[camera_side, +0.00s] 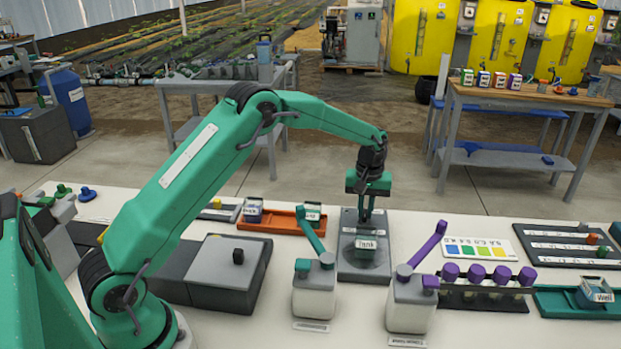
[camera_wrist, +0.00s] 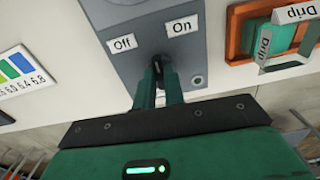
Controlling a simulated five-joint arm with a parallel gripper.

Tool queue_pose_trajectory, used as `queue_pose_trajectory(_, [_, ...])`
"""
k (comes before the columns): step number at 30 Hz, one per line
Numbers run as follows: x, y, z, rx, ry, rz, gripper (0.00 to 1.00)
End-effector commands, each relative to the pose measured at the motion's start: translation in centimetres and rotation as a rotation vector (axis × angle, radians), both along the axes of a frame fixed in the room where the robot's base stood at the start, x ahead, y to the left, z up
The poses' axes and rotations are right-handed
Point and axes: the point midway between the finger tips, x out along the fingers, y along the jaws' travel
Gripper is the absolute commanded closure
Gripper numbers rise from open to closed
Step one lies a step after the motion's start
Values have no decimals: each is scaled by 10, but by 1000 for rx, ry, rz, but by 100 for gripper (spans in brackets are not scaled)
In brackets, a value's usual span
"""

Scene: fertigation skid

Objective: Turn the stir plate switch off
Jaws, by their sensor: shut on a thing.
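The stir plate (camera_side: 349,268) is a grey slab on the white bench in the side view, with a container labelled "Tank" (camera_side: 366,244) on its front part. In the wrist view its grey panel (camera_wrist: 150,20) carries the labels "Off" (camera_wrist: 122,43) and "On" (camera_wrist: 181,27). The black switch lever (camera_wrist: 157,62) stands between my green fingers, just below the labels. Which label it leans toward is hard to tell. My gripper (camera_side: 366,218) points down over the back of the plate and is shut on the lever. In the side view the switch is hidden.
Two white bottles with a teal lever (camera_side: 315,288) and a purple lever (camera_side: 412,300) stand in front of the plate. An orange tray (camera_side: 268,226) lies to its left, a colour chart (camera_side: 475,249) to its right. A grey box (camera_side: 228,275) sits beside my arm.

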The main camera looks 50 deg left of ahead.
Motion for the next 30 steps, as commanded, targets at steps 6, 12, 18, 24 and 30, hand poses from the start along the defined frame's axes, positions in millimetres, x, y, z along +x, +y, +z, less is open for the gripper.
queue_pose_trajectory(6, [2,1,1,0,-7,209,100])
queue_pose_trajectory(12, [2,2,1,0,-8,399,100])
queue_pose_trajectory(18, [2,2,2,-1,-8,580,100])
queue_pose_trajectory(24, [2,2,2,-1,-8,723,100])
queue_pose_trajectory(30, [2,2,2,-1,-8,810,100])
